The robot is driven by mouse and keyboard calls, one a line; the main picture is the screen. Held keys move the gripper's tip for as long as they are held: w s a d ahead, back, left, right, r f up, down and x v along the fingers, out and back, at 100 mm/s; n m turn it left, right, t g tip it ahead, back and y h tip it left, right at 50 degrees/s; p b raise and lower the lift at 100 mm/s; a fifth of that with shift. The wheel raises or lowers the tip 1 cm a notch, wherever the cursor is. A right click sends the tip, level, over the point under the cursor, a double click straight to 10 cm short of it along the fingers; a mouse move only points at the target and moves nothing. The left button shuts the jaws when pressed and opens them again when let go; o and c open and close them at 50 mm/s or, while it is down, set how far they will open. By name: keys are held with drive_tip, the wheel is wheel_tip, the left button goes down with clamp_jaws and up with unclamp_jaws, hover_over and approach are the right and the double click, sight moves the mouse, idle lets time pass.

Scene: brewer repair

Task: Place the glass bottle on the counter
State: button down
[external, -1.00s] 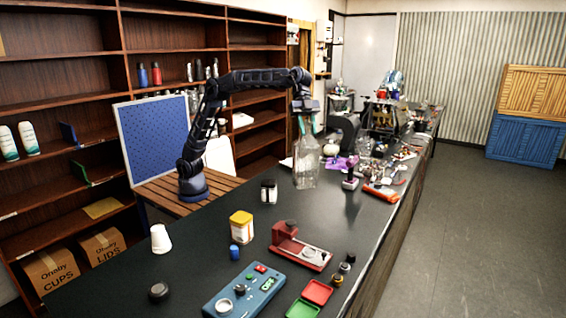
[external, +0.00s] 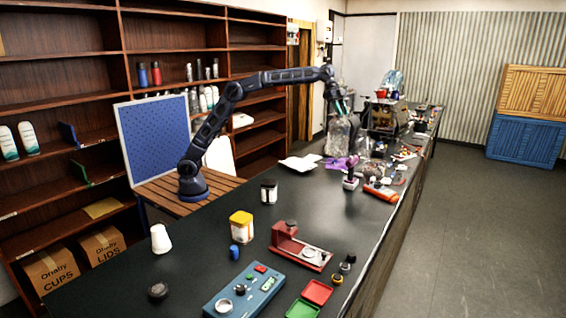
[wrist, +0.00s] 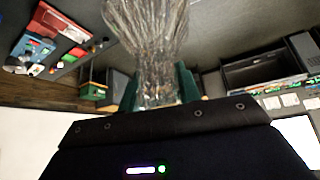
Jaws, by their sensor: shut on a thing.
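The clear glass bottle (external: 339,136) is in the external view, over the far part of the dark counter (external: 215,230). My gripper (external: 341,108) is above it and shut on its upper end. In the wrist view the bottle (wrist: 150,30) extends away between the two green fingers (wrist: 158,88). The bottle hangs roughly upright in the external view. I cannot tell whether its bottom touches the counter, since clutter there blends with the clear glass.
A purple cloth (external: 336,164), a purple-handled tool (external: 350,173) and a red-orange device (external: 380,191) lie near the bottle. A white paper (external: 300,162) lies to its left. Several small items crowd the far counter. The middle of the counter, left of the red-orange device, is mostly clear.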

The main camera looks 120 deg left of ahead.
drive_tip(key=shift+s+a+n+y, duration=0.65)
drive_tip(key=shift+s+a, duration=2.7)
drive_tip(key=shift+a, duration=2.95)
drive_tip(key=shift+s+a+n+y, duration=0.35)
drive_tip(key=shift+s+a+n, duration=0.6)
drive_tip(key=shift+s+a, duration=3.9)
drive_tip(key=w+a+f, duration=0.1)
drive_tip(key=f, duration=1.1)
drive_tip(key=w+a+f, duration=0.2)
drive_tip(key=f, duration=1.1)
drive_tip(key=shift+f, duration=0.35)
drive_tip(key=c, duration=1)
unclamp_jaws()
drive_tip(key=v, duration=1.2)
drive_tip(key=shift+d, duration=0.1)
